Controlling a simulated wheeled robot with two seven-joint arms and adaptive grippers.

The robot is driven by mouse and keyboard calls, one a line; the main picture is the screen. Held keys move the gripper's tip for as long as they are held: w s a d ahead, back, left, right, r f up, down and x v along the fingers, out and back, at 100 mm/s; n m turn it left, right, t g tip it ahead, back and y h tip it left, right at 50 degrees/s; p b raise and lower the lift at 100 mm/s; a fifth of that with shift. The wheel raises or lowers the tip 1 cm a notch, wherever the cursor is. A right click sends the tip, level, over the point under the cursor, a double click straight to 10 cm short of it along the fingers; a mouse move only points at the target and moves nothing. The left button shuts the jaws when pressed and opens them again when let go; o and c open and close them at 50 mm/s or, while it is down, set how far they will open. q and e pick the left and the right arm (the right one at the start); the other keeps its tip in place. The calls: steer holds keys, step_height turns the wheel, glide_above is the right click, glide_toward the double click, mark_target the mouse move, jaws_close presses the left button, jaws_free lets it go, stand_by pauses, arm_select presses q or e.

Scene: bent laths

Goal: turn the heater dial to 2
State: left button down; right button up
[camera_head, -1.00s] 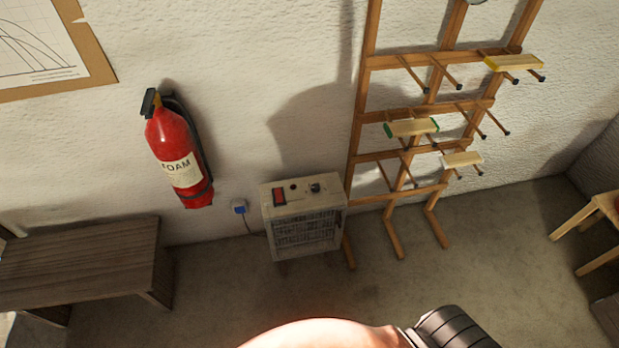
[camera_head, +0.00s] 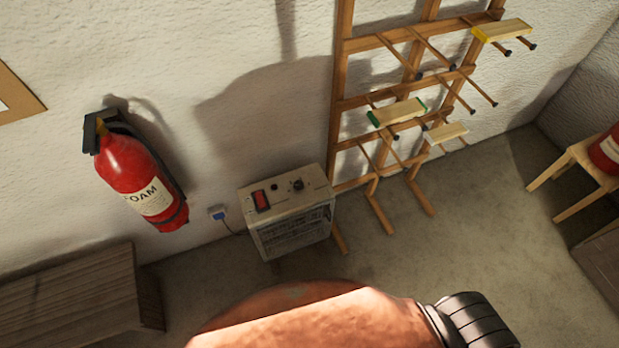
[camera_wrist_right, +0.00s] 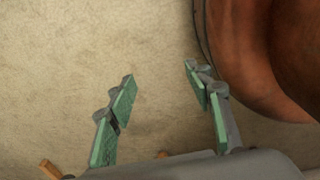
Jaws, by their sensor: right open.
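The heater (camera_head: 291,235) is a small beige box with a dark front grille, standing on the floor against the wall. On its top are a red switch (camera_head: 261,200), a small dark knob and the dark dial (camera_head: 297,185) near the back right. The dial's setting is too small to read. My right gripper (camera_wrist_right: 160,78) is open and empty in the right wrist view, above bare floor, with green pads on its fingers. Neither heater nor dial shows in that view. My left gripper is in neither current view.
A wooden rack (camera_head: 338,100) with pegs and laths stands right of the heater. A red extinguisher (camera_head: 130,165) hangs on the wall to the left, above a wooden bench (camera_head: 75,300). A blue plug (camera_head: 217,213) with a cord is beside the heater.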

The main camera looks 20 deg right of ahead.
steer(key=w+r+t, duration=0.1)
steer(key=w+r, duration=1.2)
steer(key=w, duration=0.2)
steer(key=w+r+t, duration=0.1)
steer(key=w+r, duration=0.3)
steer(key=r, duration=0.9)
steer(key=w+r+t, duration=0.1)
steer(key=w+r, duration=0.3)
steer(key=r, duration=0.9)
steer(key=w+a+r+n+y, duration=0.1)
steer(key=w+a+n+y, duration=0.45)
steer(key=w+a, duration=1.45)
steer(key=n+h, duration=0.2)
steer(key=n, duration=0.1)
glide_toward(299, 184)
steer(key=f, duration=0.1)
steer(key=shift+m, duration=0.25)
steer(key=b+x, duration=0.1)
steer(key=x, duration=0.6)
steer(key=shift+w+a+f+b, duration=0.15)
steer(key=shift+w+f+b, duration=0.05)
steer(key=shift+b, duration=0.2)
arm_select(q)
steer(key=s, duration=0.1)
steer(key=s+f, duration=0.1)
steer(key=s, duration=0.1)
steer(key=shift+s+a+f, duration=0.1)
steer(key=shift+s+f, duration=0.1)
steer(key=shift+f, duration=0.15)
